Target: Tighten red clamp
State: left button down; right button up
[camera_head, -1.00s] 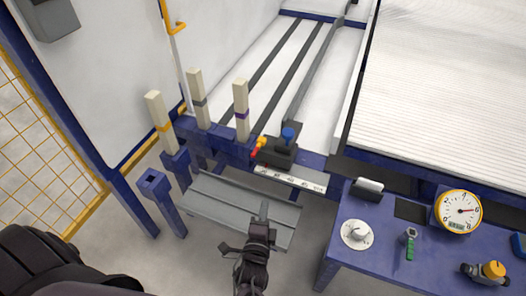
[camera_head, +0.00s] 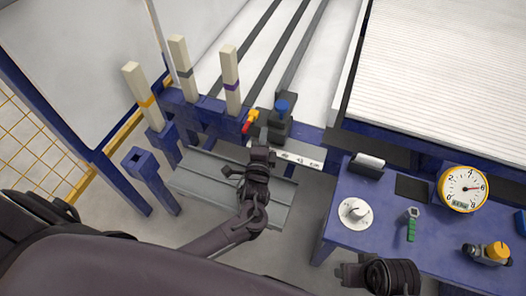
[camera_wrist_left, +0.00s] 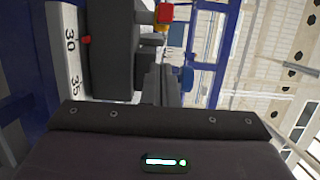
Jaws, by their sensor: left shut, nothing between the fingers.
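The red clamp (camera_head: 247,126) is a small lever with a red end and an orange-yellow part, on the left side of a dark block on the blue frame. It also shows at the top of the left wrist view (camera_wrist_left: 165,13). My left gripper (camera_head: 263,138) is shut and empty, just below and right of the clamp, in front of the dark block. I cannot tell whether its fingers touch anything. In the wrist view the left fingers (camera_wrist_left: 158,88) point up toward the block.
A blue knob (camera_head: 282,106) tops the dark block (camera_head: 279,128), beside a white ruler strip (camera_head: 301,156). Cream posts (camera_head: 231,82) stand to the left. A blue table (camera_head: 343,215) with a dial gauge (camera_head: 463,188) is at the right. A grey metal tray (camera_head: 205,178) lies below.

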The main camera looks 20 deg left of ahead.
aim_at(250, 121)
pick_arm(q)
jog(key=shift+s+a+f, duration=0.1)
jog(key=shift+s+a, duration=0.1)
jog(key=shift+a, duration=1.5)
